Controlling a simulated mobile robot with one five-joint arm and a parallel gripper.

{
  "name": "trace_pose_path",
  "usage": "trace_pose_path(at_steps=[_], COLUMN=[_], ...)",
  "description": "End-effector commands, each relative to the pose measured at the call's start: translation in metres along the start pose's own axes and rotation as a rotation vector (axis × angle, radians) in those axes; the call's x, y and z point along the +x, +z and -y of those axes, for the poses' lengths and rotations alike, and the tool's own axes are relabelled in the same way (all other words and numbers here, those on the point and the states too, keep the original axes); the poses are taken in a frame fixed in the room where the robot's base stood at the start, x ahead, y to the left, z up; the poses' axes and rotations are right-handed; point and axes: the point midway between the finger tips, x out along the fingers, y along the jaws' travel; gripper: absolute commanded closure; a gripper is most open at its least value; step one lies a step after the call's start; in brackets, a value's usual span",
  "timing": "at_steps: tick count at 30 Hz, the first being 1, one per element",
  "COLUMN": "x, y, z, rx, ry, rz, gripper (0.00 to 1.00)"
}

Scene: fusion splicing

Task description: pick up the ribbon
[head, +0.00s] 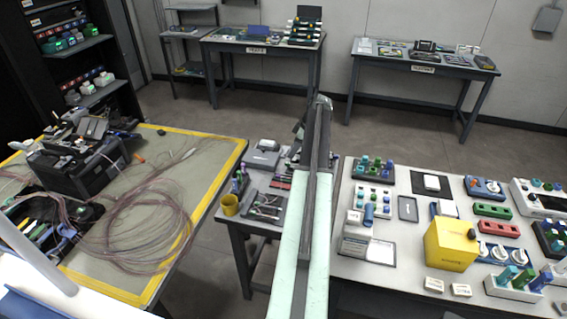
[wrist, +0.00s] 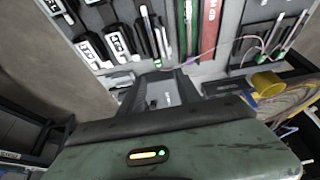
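I cannot single out the ribbon for certain. A thin pinkish-purple strand (wrist: 212,46) crosses the tools near the red bar in the wrist view, and it may be a ribbon fibre. Many pinkish fibres (head: 150,215) lie coiled on the yellow-edged mat at the left in the head view. My arm reaches forward over the middle table, and its far end (head: 319,108) stands above it. In the wrist view a green-grey housing of mine (wrist: 215,145) with a small lit indicator fills the bottom. My fingertips do not show clearly, and nothing is visibly held.
The middle table carries a yellow cup (head: 230,205), a grey device (head: 263,154) and dark trays (head: 267,206). The right table holds a yellow box (head: 450,245) and several small devices. A black case (head: 78,165) stands on the left table. Floor shows between left and middle tables.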

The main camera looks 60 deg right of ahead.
Motion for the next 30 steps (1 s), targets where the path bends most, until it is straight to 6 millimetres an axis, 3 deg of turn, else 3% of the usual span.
trace_pose_path(at_steps=[4,10,16,24,30], x=[0.001,0.026,0.031,0.077,0.077], y=[0.005,0.006,0.005,0.005,0.003], z=[-0.002,-0.002,-0.002,-0.001,-0.001], rx=[-0.006,-0.005,-0.004,-0.005,-0.004], ry=[0.003,0.002,0.002,0.001,0.002], rz=[-0.003,-0.002,-0.002,-0.001,-0.001], gripper=[0.60,0.60,0.60,0.60,0.60])
